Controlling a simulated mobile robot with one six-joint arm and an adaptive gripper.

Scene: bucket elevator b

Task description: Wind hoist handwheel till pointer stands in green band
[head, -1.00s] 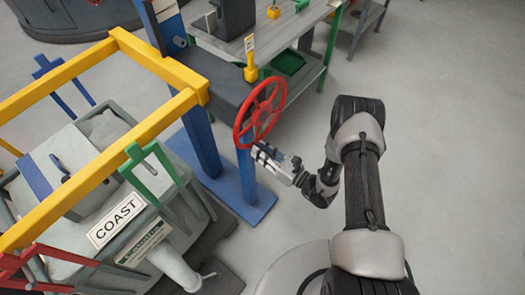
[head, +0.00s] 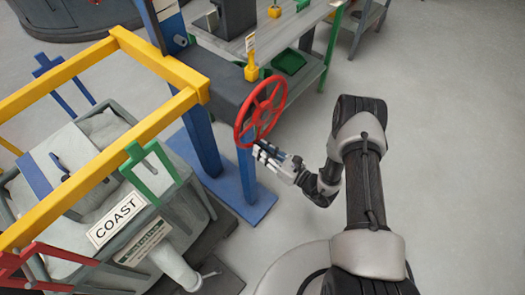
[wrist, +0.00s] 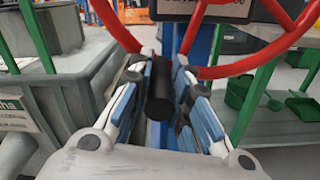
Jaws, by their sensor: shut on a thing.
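The red hoist handwheel (head: 262,112) stands upright on the end of a grey housing beside the blue post. It also shows in the wrist view, its red rim (wrist: 250,62) crossing the top. My gripper (head: 260,151) is at the wheel's lower edge. In the wrist view its fingers stand on either side of a black handle (wrist: 160,97), and it is shut on this handle. I cannot make out the pointer or the green band in either view.
A yellow frame (head: 150,130) and a grey bin with a COAST sign (head: 118,221) stand at the left. A green-legged bench (head: 322,72) with a green tray (head: 288,62) is behind the wheel. The floor at the right is clear.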

